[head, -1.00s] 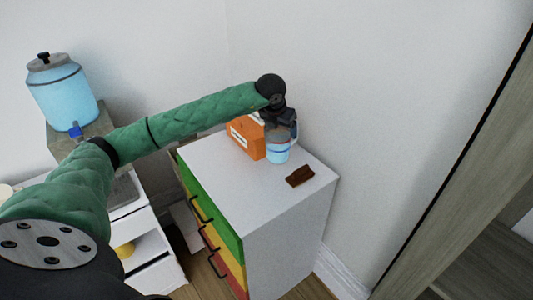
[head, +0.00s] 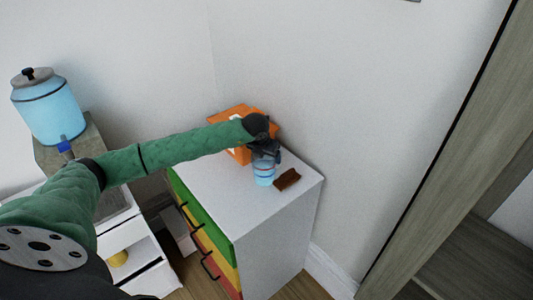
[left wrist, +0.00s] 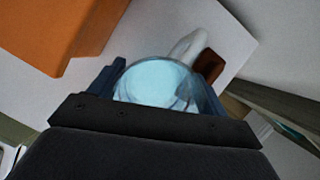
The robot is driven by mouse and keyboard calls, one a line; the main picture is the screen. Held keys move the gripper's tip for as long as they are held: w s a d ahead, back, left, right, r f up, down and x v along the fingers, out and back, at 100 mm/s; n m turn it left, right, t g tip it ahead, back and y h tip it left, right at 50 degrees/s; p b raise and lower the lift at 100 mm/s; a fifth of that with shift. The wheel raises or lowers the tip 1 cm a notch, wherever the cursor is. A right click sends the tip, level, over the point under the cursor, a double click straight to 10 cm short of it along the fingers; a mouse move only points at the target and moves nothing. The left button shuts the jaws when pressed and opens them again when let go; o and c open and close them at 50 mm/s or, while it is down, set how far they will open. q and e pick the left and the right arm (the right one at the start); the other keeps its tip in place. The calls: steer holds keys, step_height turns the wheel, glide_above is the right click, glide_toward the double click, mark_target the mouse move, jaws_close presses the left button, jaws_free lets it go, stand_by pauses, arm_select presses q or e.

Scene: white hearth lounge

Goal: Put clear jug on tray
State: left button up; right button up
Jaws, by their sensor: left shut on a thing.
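The clear jug (head: 264,175), bluish and see-through, is at the white top of the drawer cabinet (head: 210,178). My left gripper (head: 265,155) is shut on the jug from above and hides its upper part. In the left wrist view the jug (left wrist: 152,82) sits between the two fingers, with a pale shape beside it that may be its handle. I cannot tell whether the jug's base touches the cabinet top. No tray is clearly visible. My right gripper is not in view.
A brown flat item (head: 287,180) lies just right of the jug. An orange box (head: 235,114) stands behind it, near the wall. A blue dispenser with a tap (head: 48,108) stands on a stand at left. The cabinet's front-left top is clear.

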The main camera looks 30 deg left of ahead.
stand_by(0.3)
arm_select(q)
steer(key=o, duration=1.5)
steer(key=shift+o, duration=0.2)
